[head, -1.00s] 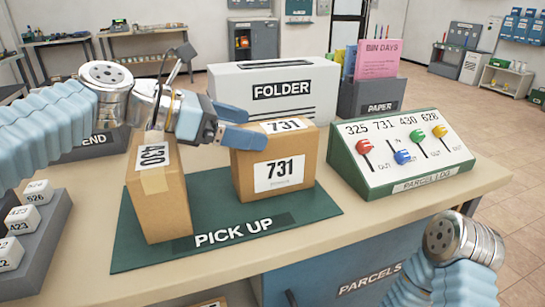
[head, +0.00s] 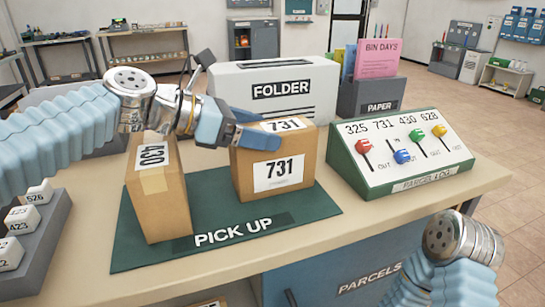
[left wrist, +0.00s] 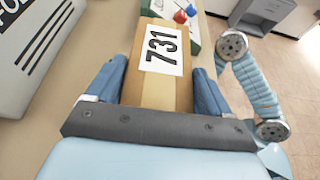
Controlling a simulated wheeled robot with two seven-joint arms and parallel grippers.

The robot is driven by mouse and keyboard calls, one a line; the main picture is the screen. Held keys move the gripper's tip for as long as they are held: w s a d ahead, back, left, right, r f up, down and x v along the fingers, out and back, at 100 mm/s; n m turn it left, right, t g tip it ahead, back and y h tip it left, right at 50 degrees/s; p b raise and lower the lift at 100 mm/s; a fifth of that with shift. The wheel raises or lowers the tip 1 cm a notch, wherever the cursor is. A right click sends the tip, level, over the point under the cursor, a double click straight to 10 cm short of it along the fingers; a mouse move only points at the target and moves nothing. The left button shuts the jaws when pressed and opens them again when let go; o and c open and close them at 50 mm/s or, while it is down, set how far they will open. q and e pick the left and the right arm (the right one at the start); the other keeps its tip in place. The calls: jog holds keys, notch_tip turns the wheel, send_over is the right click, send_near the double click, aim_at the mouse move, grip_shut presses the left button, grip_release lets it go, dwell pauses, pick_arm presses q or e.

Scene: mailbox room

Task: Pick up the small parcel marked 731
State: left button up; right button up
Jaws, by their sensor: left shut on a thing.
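The small parcel marked 731 (head: 274,178) is a brown box standing upright on the green PICK UP mat (head: 140,252). It carries a 731 label on its front and on its top. My left gripper (head: 262,138) comes in from the left at the parcel's upper part and is shut on it. In the left wrist view the two blue fingers lie on either side of the parcel (left wrist: 158,95), whose 731 label faces the camera. The parcel appears to rest on the mat still. In the head view my right arm shows at lower right, but its fingers are out of view.
A taller parcel marked 430 (head: 160,205) stands on the mat left of the 731 parcel, below my left arm. A grey FOLDER box (head: 310,92) stands behind. A green parcel log panel (head: 400,152) with coloured levers is at right. Numbered blocks (head: 22,219) sit at far left.

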pick_arm(q)
jog(key=shift+c, duration=0.7)
jog(key=shift+r, duration=0.15)
